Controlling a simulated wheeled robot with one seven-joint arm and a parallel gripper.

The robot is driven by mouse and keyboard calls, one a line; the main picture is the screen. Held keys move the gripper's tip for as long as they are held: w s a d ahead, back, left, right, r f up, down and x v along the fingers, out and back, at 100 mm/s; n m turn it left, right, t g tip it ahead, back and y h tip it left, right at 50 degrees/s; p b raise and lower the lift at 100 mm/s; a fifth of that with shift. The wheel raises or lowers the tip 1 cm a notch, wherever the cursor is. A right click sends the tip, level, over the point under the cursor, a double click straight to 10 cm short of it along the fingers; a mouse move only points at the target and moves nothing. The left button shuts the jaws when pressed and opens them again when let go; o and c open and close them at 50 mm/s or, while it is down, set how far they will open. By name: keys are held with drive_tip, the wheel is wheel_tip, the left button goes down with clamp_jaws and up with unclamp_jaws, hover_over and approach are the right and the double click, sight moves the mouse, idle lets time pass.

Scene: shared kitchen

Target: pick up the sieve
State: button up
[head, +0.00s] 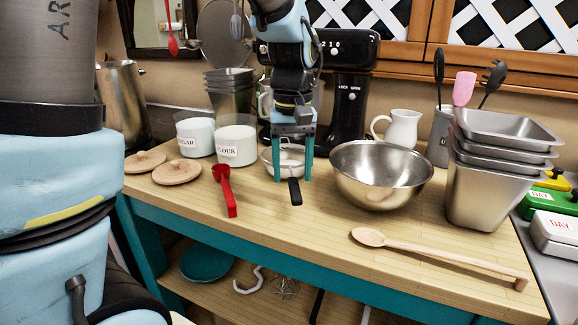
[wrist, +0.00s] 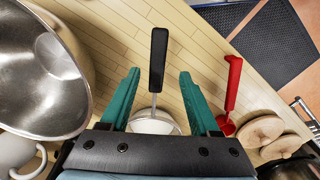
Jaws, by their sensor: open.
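The sieve (head: 294,190) has a black handle and a pale round bowl and sits on the wooden tabletop. Its handle points toward the front of the table. My gripper (head: 293,178) is above it, pointing down, with its two teal fingers on either side of the sieve. In the wrist view the sieve's black handle (wrist: 158,60) and thin metal neck show between the open fingers (wrist: 160,86). I see no finger touching it. Part of the bowl is hidden behind the gripper body in the wrist view.
A steel bowl (head: 382,176) stands close on the right. A red utensil (head: 226,190) lies on the left, near the flour jar (head: 236,142) and wooden lids (head: 176,172). A black mixer (head: 350,100) stands behind. A wooden spoon (head: 430,250) lies at front right.

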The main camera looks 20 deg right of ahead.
sight(295, 186)
drive_tip(key=f+p, duration=0.1)
drive_tip(key=f, duration=0.4)
drive_tip(key=shift+d+f, duration=0.1)
drive_tip(key=shift+d, duration=0.1)
clamp_jaws()
idle(0.3)
idle(0.9)
